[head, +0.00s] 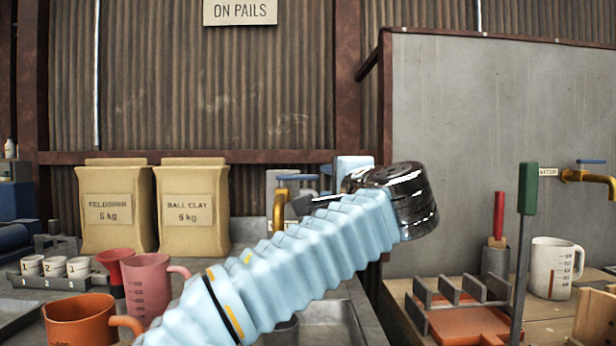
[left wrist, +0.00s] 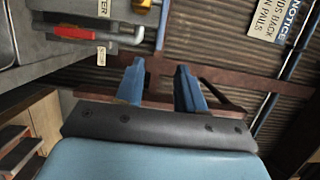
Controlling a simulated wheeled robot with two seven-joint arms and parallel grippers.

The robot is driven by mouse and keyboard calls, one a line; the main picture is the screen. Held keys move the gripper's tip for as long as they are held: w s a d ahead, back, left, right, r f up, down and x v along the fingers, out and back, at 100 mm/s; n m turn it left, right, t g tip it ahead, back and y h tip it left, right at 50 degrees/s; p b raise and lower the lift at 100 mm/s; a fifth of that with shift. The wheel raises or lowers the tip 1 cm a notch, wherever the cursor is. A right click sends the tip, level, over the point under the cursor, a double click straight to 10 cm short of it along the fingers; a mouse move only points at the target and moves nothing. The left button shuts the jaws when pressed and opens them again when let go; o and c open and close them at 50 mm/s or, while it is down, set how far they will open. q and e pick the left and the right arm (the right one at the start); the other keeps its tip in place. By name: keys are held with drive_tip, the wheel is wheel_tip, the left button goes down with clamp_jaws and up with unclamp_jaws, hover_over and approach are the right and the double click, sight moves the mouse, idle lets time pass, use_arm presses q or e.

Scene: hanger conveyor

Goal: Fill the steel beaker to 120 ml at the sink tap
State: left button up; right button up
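In the head view my left arm's pale blue sleeve crosses the middle and ends in a dark glossy wrist. My left gripper (left wrist: 158,70) shows in the left wrist view with its two blue fingers apart and nothing between them. A brass tap (head: 279,205) with a blue handle stands behind the arm in the head view. A metal sink basin (head: 328,317) lies below, partly covered by the arm. My right gripper is out of view.
An orange jug (head: 78,322), a pink jug (head: 146,285) and small numbered cups (head: 54,267) stand at left. Two clay bags (head: 190,205) are behind. At right are a white measuring jug (head: 552,268), an orange tray (head: 470,325), a green-handled upright tool (head: 527,190) and another brass tap (head: 590,178).

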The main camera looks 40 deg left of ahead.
sight(310, 178)
use_arm(q)
drive_tip(key=p+x, duration=0.3)
drive_tip(key=x, duration=1)
drive_tip(key=shift+w+a, duration=0.15)
drive_tip(key=shift+a, duration=0.1)
drive_tip(key=shift+c, duration=0.4)
clamp_jaws()
